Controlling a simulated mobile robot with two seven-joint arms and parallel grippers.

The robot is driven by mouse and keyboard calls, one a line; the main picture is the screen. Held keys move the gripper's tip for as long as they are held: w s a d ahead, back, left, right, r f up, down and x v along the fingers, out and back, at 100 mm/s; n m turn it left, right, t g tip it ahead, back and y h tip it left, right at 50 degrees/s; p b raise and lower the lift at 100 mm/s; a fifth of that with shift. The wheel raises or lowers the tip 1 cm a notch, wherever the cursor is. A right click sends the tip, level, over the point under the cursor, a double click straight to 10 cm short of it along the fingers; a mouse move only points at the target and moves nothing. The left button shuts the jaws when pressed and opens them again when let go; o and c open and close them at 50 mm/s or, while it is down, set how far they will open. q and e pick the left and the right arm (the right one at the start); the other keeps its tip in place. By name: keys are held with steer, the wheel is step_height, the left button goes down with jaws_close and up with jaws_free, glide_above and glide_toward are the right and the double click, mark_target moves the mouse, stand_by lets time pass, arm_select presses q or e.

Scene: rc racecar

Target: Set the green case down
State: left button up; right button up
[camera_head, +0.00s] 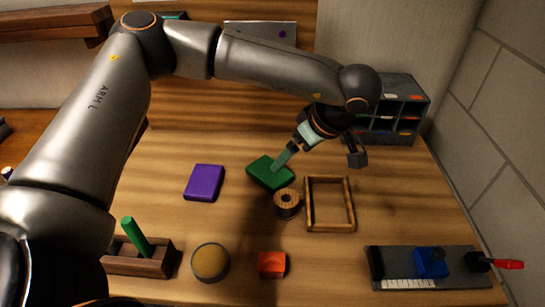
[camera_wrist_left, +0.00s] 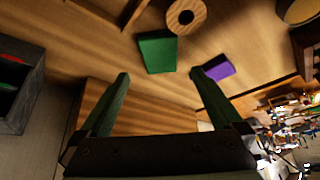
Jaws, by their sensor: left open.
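The green case (camera_head: 268,174) lies flat on the wooden table, left of a wooden frame. In the left wrist view the green case (camera_wrist_left: 157,52) appears beyond the fingertips, in the gap between them. My left gripper (camera_head: 316,166) is open and empty; in the wrist view its two green fingers (camera_wrist_left: 160,76) are wide apart. In the head view one finger overlaps the case's upper right part. Whether it touches the case I cannot tell, but the wrist view shows the case apart from both fingers. My right gripper is not in view.
A wooden spool (camera_head: 287,204) stands close below the case, beside the wooden frame (camera_head: 331,228). A purple case (camera_head: 204,182) lies left. A round tin (camera_head: 210,262), orange block (camera_head: 272,264) and holder (camera_head: 140,262) are nearer. A grey compartment rack (camera_head: 405,104) stands behind right.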

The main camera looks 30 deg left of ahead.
arm_select(q)
glide_toward(271, 171)
steer(key=x, duration=0.3)
steer(key=shift+d+p, duration=0.1)
steer(key=shift+p, duration=0.25)
steer(key=p+x, duration=0.1)
steer(key=x, duration=0.4)
steer(key=shift+a+f, duration=0.2)
steer(key=shift+a, duration=0.1)
steer(key=shift+a+f, duration=0.1)
steer(key=shift+f, duration=0.05)
steer(key=shift+f, duration=0.25)
steer(key=shift+c, duration=0.2)
steer(key=c, duration=1.1)
steer(key=shift+r, duration=0.15)
